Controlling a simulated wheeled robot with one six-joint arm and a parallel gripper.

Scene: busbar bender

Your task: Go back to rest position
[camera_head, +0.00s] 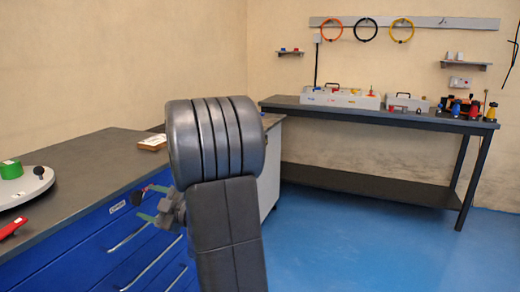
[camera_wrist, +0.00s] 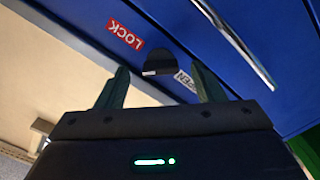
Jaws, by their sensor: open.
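My gripper (camera_head: 144,203) is in front of the blue drawer cabinet (camera_head: 85,246), with its two greenish fingers pointing left toward the cabinet front. In the wrist view my gripper (camera_wrist: 160,68) is open and nothing is held between its fingers. A black knob (camera_wrist: 158,62) on the blue front shows beyond and between the fingertips. It sits between a red LOCK label (camera_wrist: 125,34) and a pale label (camera_wrist: 184,77), partly hidden, that seems to read OPEN. The knob (camera_head: 137,198) also shows in the head view. I cannot tell the exact gap between the fingers and the knob.
A dark worktop (camera_head: 88,171) lies above the drawers, with a round grey device (camera_head: 22,187), a green roll (camera_head: 11,169) and a red-handled tool (camera_head: 12,228). A long bench (camera_head: 380,113) with cases stands at the back wall. The blue floor (camera_head: 350,245) at right is clear.

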